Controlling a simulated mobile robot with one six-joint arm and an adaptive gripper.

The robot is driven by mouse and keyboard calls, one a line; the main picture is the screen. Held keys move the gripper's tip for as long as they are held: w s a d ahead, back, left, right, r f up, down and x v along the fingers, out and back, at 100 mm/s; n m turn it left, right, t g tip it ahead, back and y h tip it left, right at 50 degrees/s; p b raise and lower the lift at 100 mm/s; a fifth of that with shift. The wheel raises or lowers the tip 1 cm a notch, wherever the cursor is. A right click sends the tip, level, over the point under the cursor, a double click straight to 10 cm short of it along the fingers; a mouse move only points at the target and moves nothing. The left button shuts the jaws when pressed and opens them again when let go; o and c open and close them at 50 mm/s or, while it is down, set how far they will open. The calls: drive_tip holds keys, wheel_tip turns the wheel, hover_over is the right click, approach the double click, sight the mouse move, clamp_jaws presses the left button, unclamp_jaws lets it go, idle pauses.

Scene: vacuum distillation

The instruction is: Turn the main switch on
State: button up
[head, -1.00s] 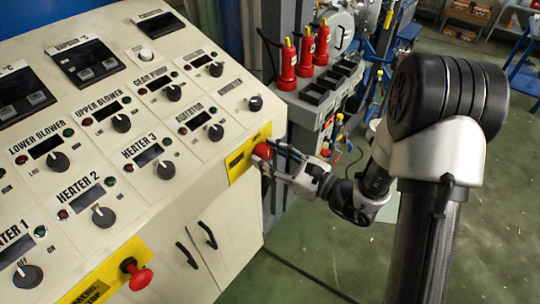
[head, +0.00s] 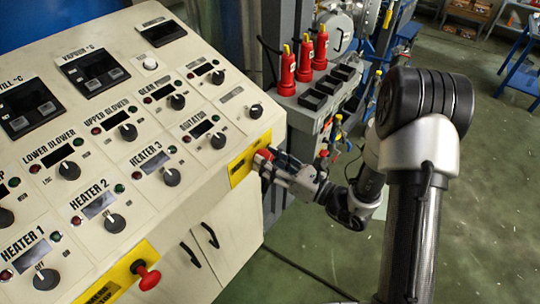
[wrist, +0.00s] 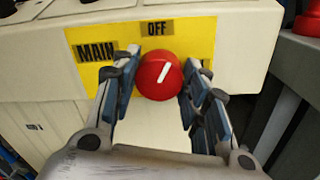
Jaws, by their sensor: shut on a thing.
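The main switch is a round red knob (wrist: 160,75) on a yellow plate (wrist: 198,35) on the panel's front face. The plate reads "MAIN" at the left and "OFF" above the knob; a label to the right is mostly covered by a finger. The knob's white mark tilts up and right, a little clockwise of "OFF". My gripper (wrist: 158,82) is shut on the knob, one finger at each side. In the head view the knob (head: 265,155) is partly hidden by my gripper (head: 268,166).
The sloped panel (head: 205,165) carries several black knobs and displays. A red emergency stop button (head: 147,277) sticks out from its front edge. Red bottles (head: 304,60) and black bins stand behind to the right. Green floor (head: 320,245) is open at the lower right.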

drive_tip(key=m+p, duration=0.7)
drive_tip(key=m, duration=0.5)
drive_tip(key=shift+f+m+t+p, duration=0.1)
drive_tip(key=shift+m+t+p, duration=0.2)
drive_tip(key=shift+t+p, duration=0.1)
idle(0.3)
drive_tip(key=o, duration=1.1)
drive_tip(key=shift+s+d, duration=0.1)
drive_tip(key=v, duration=1.1)
drive_tip(key=shift+s+d, duration=0.3)
